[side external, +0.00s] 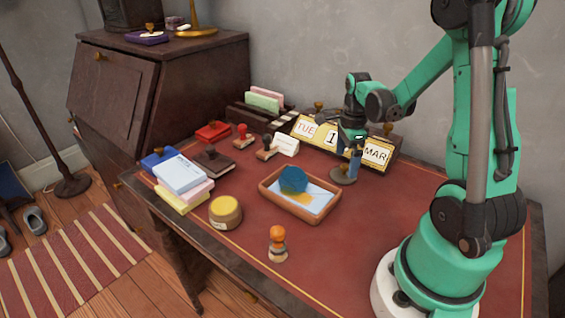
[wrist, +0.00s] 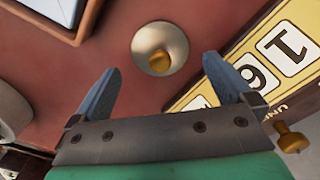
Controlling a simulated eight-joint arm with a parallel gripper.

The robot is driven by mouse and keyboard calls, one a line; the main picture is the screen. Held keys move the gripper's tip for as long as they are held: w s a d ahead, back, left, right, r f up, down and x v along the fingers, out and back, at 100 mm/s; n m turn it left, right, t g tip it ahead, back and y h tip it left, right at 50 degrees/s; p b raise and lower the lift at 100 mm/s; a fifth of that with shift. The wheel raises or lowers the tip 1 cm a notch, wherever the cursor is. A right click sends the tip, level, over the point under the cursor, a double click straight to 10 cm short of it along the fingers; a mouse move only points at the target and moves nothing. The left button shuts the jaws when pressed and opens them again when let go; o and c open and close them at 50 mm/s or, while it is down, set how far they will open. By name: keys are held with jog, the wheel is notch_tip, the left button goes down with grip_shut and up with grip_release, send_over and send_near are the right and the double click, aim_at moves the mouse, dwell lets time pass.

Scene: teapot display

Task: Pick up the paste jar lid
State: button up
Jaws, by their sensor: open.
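A round grey disc with a brass knob, which looks like the paste jar lid (side external: 343,178), lies on the red desk top, right of the tray. In the wrist view the lid (wrist: 151,38) shows from above, its knob tilted toward the camera's lower side. My gripper (side external: 352,146) is just above the lid, pointing down. In the wrist view its two blue-grey fingers (wrist: 161,68) are spread, one on each side of the knob, with nothing between them. A squat jar with a yellowish top (side external: 225,211) stands at the desk's front left; it may be the paste jar.
A perpetual calendar (side external: 305,127) with brass knobs stands close behind the lid. A tray (side external: 305,215) with an envelope and a blue object lies to its left. A stamp with an orange knob (side external: 278,243) stands in front. Books (side external: 180,175) lie farther left.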

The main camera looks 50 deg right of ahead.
aim_at(345, 165)
jog(key=shift+f, duration=1.5)
jog(key=c, duration=1.1)
jog(key=shift+r, duration=0.1)
